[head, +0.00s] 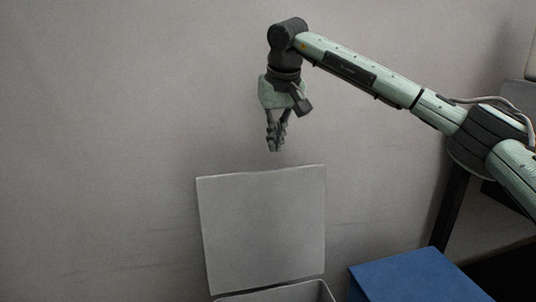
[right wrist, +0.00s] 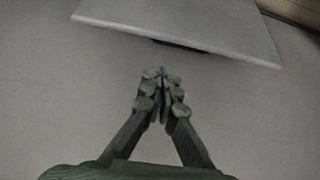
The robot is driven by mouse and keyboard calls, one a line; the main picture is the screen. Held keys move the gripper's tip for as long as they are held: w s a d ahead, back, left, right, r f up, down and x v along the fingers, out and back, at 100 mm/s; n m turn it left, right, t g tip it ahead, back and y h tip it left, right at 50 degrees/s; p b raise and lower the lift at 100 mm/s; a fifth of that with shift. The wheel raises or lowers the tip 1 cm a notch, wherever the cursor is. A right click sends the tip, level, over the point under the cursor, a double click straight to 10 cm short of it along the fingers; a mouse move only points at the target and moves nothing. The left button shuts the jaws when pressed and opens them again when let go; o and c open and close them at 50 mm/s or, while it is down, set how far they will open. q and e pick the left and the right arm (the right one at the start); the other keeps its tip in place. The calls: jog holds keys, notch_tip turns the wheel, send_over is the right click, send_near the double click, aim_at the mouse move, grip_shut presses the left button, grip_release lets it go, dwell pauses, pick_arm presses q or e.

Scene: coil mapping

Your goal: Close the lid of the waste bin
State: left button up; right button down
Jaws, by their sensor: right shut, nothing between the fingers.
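The waste bin's grey lid (head: 263,230) stands up almost vertical in the head view, hinged at the back of the bin. Only the top rim of the bin (head: 290,293) shows at the bottom edge; the rest is out of frame. My right gripper (head: 275,149) points down just above the lid's upper edge, apart from it. It is shut and empty. In the right wrist view the closed fingertips (right wrist: 161,75) show below a pale flat panel (right wrist: 190,22), which looks like the lid. My left gripper is not in view.
A blue box-like top (head: 420,277) is at the lower right, beside the bin. A plain grey wall (head: 110,130) fills the background. A dark post (head: 450,205) stands at the right. The space left of the lid is clear.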

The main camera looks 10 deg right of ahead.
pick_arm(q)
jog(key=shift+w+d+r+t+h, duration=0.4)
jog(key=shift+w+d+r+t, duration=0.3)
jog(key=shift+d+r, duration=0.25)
pick_arm(e)
jog(key=x, duration=0.9)
jog(key=shift+a, duration=0.15)
pick_arm(q)
jog(key=shift+b, duration=0.3)
pick_arm(e)
jog(key=shift+s, duration=0.25)
